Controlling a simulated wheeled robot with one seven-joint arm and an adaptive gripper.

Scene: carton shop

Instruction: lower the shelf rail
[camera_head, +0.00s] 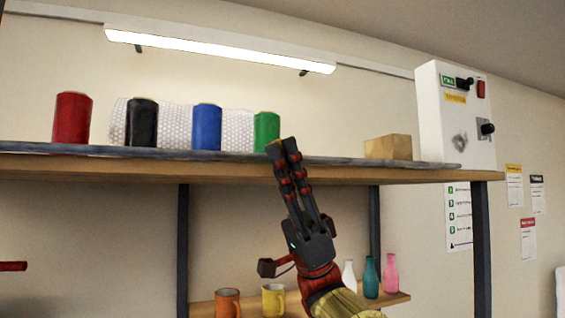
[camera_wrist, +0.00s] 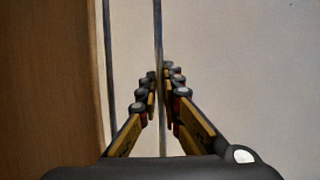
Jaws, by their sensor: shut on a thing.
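The shelf rail (camera_head: 120,152) is a thin dark bar along the front edge of the upper wooden shelf (camera_head: 100,170). My gripper (camera_head: 283,146) reaches up from below to the rail, in front of the green can (camera_head: 266,132). In the wrist view, a thin dark bar (camera_wrist: 158,30) runs between the fingers of my gripper (camera_wrist: 159,85), which are shut on it. The fingers cover a short part of the rail.
Red (camera_head: 72,119), black (camera_head: 141,122) and blue (camera_head: 206,126) cans stand behind the rail, with bubble wrap (camera_head: 172,125) behind. A wooden block (camera_head: 388,147) and a white switch box (camera_head: 440,125) are to the right. Mugs (camera_head: 228,303) and bottles (camera_head: 371,277) stand on the lower shelf.

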